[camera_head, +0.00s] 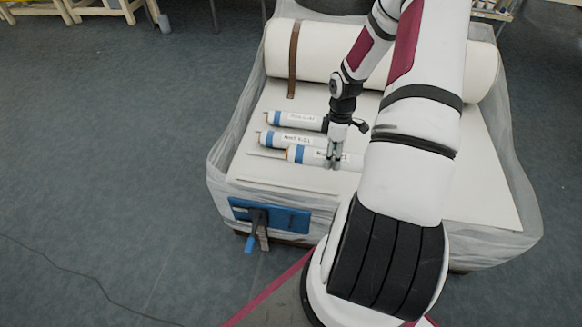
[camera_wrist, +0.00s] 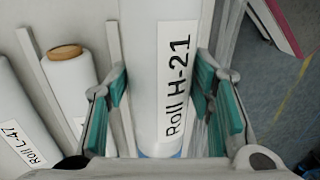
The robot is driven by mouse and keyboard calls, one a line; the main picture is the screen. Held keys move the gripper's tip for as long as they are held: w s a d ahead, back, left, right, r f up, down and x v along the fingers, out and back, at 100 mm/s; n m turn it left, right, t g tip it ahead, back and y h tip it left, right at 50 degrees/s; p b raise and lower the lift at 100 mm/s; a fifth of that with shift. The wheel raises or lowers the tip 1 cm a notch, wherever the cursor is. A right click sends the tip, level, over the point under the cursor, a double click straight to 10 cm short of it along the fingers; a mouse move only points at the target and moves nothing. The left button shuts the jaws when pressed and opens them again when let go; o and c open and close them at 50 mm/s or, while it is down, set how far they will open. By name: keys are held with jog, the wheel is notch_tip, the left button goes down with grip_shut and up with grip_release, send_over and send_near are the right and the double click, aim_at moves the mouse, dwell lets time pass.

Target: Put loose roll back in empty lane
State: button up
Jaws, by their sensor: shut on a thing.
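A white roll with a blue band, labelled "Roll H-21" (camera_wrist: 150,60), stands between the teal finger pads of my gripper (camera_wrist: 160,88) in the wrist view. My gripper is shut on it. In the head view this seems to be the front roll (camera_head: 309,155), with my gripper (camera_head: 334,160) over its right part. Whether it rests on the white bed or hangs just above it, I cannot tell. Two similar rolls, a middle one (camera_head: 283,138) and a back one (camera_head: 290,119), lie behind it. Thin grey lane strips (camera_head: 268,154) run beside the rolls.
A large white wadding roll (camera_head: 330,52) with a brown strap (camera_head: 293,60) lies across the back of the wrapped bed (camera_head: 250,180). A blue panel (camera_head: 285,217) is on its front. In the wrist view, "Roll L-47" (camera_wrist: 22,125) and a brown-cored roll (camera_wrist: 70,80) lie to the left.

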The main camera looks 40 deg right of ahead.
aim_at(294, 148)
jog(key=w+a+b, duration=0.1)
jog(key=w+a, duration=0.1)
jog(key=w, duration=0.1)
jog(key=w+a+b, duration=0.1)
jog(key=w+a, duration=0.2)
jog(key=w+a+f, duration=0.1)
jog(key=w+a, duration=0.2)
jog(key=shift+f+b, duration=0.1)
jog(key=shift+b, duration=0.3)
jog(key=f, duration=0.1)
jog(key=f+b, duration=0.1)
jog(key=f, duration=0.1)
jog(key=shift+w+a+f+b, duration=0.1)
jog(key=shift+w+a+b, duration=0.2)
jog(key=shift+b, duration=0.1)
jog(key=shift+f, duration=0.15)
jog(key=shift+f, duration=0.1)
jog(key=shift+f, duration=0.35)
jog(key=shift+f+b, duration=0.2)
jog(key=shift+b, duration=0.1)
jog(key=o, duration=1.6)
jog(key=shift+r, duration=0.1)
